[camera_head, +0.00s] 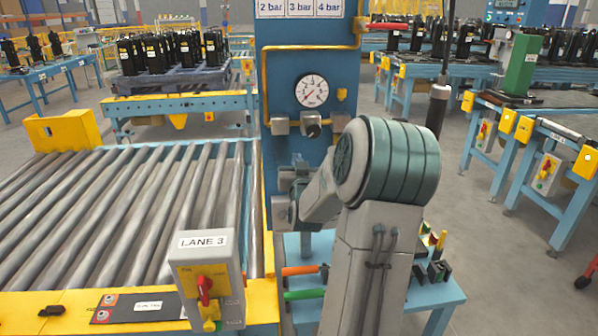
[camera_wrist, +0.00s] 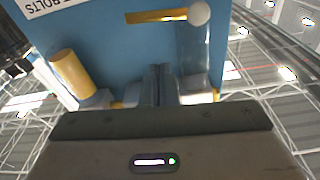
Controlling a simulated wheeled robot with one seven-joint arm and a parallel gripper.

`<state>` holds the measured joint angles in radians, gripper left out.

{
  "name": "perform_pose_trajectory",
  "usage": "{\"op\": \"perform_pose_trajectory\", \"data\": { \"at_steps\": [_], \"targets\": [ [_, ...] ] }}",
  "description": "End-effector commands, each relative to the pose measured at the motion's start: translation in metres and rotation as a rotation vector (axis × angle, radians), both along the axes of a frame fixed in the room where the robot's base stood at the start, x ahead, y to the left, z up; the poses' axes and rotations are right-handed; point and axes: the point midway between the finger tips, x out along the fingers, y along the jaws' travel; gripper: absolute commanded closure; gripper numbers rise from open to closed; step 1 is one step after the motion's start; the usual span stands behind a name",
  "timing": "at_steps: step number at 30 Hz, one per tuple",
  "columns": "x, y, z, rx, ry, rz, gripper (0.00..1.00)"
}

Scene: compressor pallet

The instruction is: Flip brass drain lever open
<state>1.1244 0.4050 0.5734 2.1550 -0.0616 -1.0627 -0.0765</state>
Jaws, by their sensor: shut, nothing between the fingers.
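In the wrist view, a flat brass-yellow bar (camera_wrist: 158,16) with a pale round knob (camera_wrist: 199,13) at one end lies across the blue panel (camera_wrist: 125,45). It looks like the drain lever, but I cannot be sure. My gripper (camera_wrist: 162,72) is shut and empty, its fingers together and pointing toward the panel. The bar is beyond the fingertips in the picture, with a visible gap. In the head view my arm hides much of the panel's lower part, and I cannot make out the lever there.
A yellow cylinder (camera_wrist: 72,74) is left of my fingers, and a clear bowl-like part (camera_wrist: 194,50) is to the right. The blue panel carries a gauge (camera_head: 312,91), valves (camera_head: 281,124) and a yellow pipe (camera_head: 310,48). A roller conveyor (camera_head: 120,210) is at left.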

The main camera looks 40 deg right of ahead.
Motion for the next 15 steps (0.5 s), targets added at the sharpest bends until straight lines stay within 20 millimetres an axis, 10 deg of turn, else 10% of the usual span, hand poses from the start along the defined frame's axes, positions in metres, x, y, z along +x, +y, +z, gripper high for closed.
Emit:
{"op": "perform_pose_trajectory", "data": {
  "at_steps": [15],
  "targets": [
    [0.004,0.002,-0.038,0.002,0.0,-0.001,1.0]
  ]
}}
